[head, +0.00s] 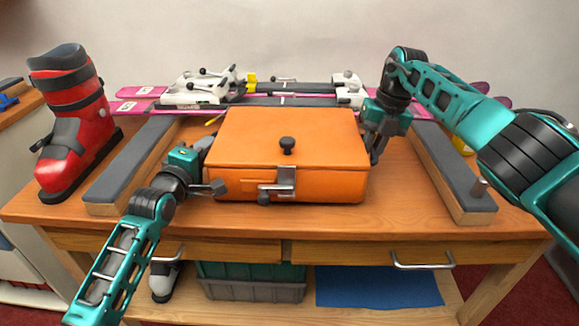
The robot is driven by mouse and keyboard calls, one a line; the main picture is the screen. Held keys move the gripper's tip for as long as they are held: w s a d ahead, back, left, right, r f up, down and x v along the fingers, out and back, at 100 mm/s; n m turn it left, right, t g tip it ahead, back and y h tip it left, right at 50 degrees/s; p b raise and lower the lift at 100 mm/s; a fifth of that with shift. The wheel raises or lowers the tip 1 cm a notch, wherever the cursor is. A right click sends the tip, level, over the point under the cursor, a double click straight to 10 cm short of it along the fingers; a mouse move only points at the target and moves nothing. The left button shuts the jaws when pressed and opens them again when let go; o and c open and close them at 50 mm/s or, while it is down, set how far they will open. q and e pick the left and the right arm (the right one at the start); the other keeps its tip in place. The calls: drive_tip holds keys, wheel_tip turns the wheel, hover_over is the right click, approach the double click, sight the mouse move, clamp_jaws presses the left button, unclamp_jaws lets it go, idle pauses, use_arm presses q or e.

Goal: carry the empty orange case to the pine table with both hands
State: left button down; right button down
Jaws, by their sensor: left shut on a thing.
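The orange case (240,145) is at the middle of the wooden bench (330,222), level and with its lid down. It has a black knob on the lid and a metal latch in front. Its inside is hidden. I cannot tell whether it rests on the bench top or is just clear of it. My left gripper (213,166) is shut on the case's left side. My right gripper (375,145) is at the case's right side, its fingers partly hidden, so its grip is unclear. I cannot make out which surface is the pine table.
A red ski boot (75,130) stands at the left. Grey-topped wooden blocks flank the case, one left (130,165) and one right (450,170). Pink skis (140,92) with white bindings (195,90) lie behind. Another wooden surface (22,104) shows at the far left. Below are a green crate (250,288) and a blue mat (380,287).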

use_arm(q)
drive_tip(key=shift+f+b, duration=0.4)
use_arm(e)
drive_tip(key=shift+f, duration=0.45)
use_arm(q)
drive_tip(key=c, duration=1.1)
unclamp_jaws()
drive_tip(key=shift+d, duration=0.1)
use_arm(e)
drive_tip(key=c, duration=1.1)
unclamp_jaws()
use_arm(q)
drive_tip(key=o, duration=0.4)
use_arm(e)
drive_tip(key=shift+a, duration=0.1)
use_arm(q)
drive_tip(key=v, duration=1.2)
drive_tip(key=shift+s, duration=0.1)
